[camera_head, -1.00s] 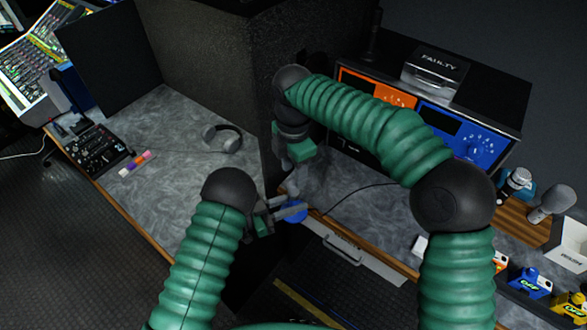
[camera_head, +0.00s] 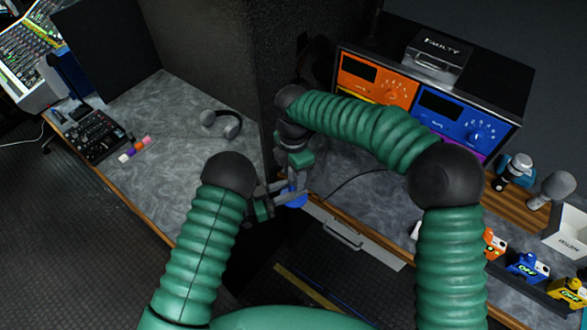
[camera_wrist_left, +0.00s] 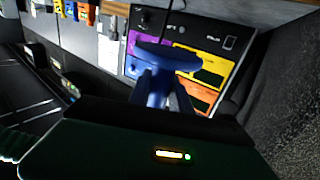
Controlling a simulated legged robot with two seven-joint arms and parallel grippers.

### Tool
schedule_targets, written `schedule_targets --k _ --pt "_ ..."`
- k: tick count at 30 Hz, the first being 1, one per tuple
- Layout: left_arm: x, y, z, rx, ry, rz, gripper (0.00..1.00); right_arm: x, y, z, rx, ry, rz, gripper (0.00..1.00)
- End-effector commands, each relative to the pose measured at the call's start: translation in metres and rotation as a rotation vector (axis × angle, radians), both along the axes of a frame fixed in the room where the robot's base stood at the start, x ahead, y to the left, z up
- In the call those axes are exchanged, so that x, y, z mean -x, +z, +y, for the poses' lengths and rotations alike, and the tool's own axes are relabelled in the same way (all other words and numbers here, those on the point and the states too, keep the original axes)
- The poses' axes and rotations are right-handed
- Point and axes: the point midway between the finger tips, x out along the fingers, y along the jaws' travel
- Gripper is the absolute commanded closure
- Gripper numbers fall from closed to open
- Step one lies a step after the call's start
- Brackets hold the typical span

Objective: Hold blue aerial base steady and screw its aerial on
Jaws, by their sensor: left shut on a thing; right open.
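The blue aerial base (camera_head: 296,200) is held at the front edge of the counter. My left gripper (camera_head: 284,200) is shut on it from the left. In the left wrist view the base (camera_wrist_left: 168,53) shows as a blue disc with a short stem, above the left gripper (camera_wrist_left: 163,95). My right gripper (camera_head: 297,178) is open, pointing down just above the base and close to it.
A rack with orange (camera_head: 375,78) and blue (camera_head: 455,118) panels stands behind, a "FAULTY" box (camera_head: 436,58) on top. Headphones (camera_head: 222,123) and a mixer (camera_head: 92,135) lie on the left desk. A dark partition (camera_head: 215,70) stands beside the right arm. Microphones (camera_head: 552,188) stand at right.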

Motion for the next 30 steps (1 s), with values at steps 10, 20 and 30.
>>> schedule_targets --k 10,20,30 --pt "-0.0004 0.0008 -0.0003 0.001 -0.001 -0.002 1.0 -0.0002 0.0003 0.0 0.0 0.0 0.0 0.86" --pt "0.0003 0.0008 -0.0009 0.003 -0.003 -0.001 1.0 -0.0008 0.0007 0.0005 -0.002 -0.005 -0.002 1.0" --pt "0.0009 0.0009 -0.0016 0.003 -0.005 -0.001 1.0 -0.0007 0.0011 0.0021 -0.001 -0.847 -0.01 1.0"
